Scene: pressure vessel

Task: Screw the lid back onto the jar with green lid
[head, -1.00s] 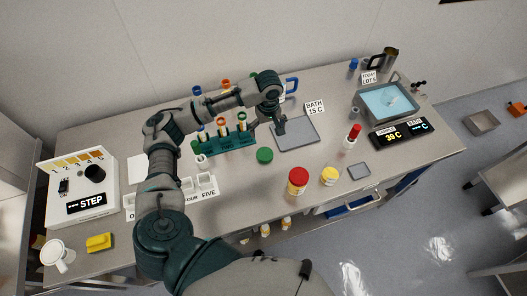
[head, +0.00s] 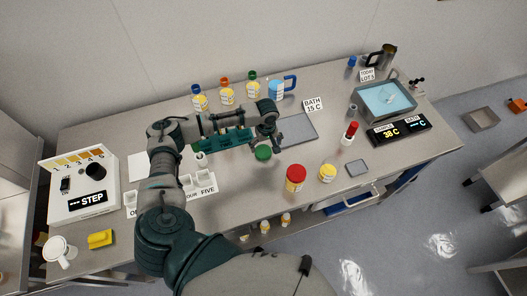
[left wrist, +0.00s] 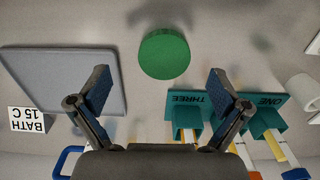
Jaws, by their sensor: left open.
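A green lid (head: 263,152) lies flat on the bench near the middle. It also shows as a green disc in the left wrist view (left wrist: 165,54), beyond and between my fingertips. My left gripper (head: 268,138) is open and empty, above the bench just behind the lid and apart from it. In the left wrist view its two fingers (left wrist: 160,88) are spread wide. A small white container (head: 201,159) stands left of the lid, beside the teal rack; I cannot tell whether it is the lid's jar. My right gripper is not in view.
My left arm partly hides the teal rack (head: 236,135). A grey pad (head: 298,129) lies right of the gripper. A red-lidded jar (head: 296,178) and a yellow-lidded jar (head: 328,173) stand in front. Several capped bottles and a blue-handled mug (head: 277,90) stand behind.

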